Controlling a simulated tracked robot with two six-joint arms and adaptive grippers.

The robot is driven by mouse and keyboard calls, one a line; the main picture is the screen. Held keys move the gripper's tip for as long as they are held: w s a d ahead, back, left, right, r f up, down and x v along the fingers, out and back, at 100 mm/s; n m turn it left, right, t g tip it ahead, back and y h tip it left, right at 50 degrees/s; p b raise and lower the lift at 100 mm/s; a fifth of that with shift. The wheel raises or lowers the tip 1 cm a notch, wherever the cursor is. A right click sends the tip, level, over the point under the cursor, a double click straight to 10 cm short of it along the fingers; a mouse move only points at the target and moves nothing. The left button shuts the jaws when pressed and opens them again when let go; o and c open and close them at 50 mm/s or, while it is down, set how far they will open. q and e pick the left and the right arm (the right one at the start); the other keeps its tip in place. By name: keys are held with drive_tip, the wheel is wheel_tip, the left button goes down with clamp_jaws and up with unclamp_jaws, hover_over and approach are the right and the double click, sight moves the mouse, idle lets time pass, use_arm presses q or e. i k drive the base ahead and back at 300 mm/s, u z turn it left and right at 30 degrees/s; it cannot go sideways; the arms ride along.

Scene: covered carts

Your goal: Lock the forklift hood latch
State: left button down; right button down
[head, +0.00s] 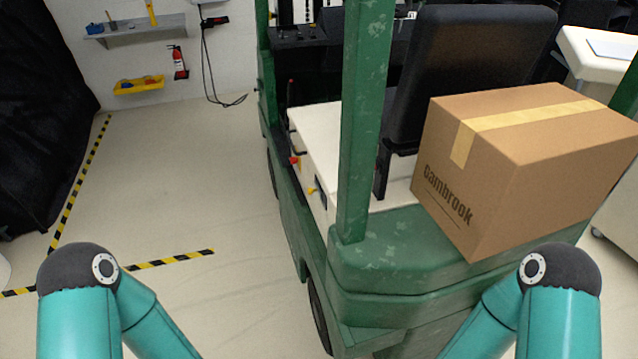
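The green forklift (390,250) stands right of centre with its cream hood (318,122) under the black seat. A small dark fitting with a yellow piece (312,190) sits on the cream side panel below the hood edge; it may be the latch, but it is too small to tell its state. A red piece (295,162) shows farther along that side. Part of the hood is hidden behind a green post. Only the teal links and dark joints of my two arms show at the bottom corners; neither gripper is in view.
A cardboard box (530,160) sits on the forklift's rear, beside the black seat (465,70). Open floor (200,200) with striped tape lies left of the forklift. A wall shelf, yellow tray (139,85) and fire extinguisher (178,62) are at the back left; black covering hangs far left.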

sight(310, 190)
drive_tip(key=i, duration=0.5)
drive_tip(key=u, duration=0.1)
drive_tip(key=k, duration=1.35)
drive_tip(key=u, duration=0.65)
drive_tip(key=i, duration=1.05)
drive_tip(key=u, duration=0.45)
drive_tip(key=i, duration=1.05)
drive_tip(key=z, duration=0.75)
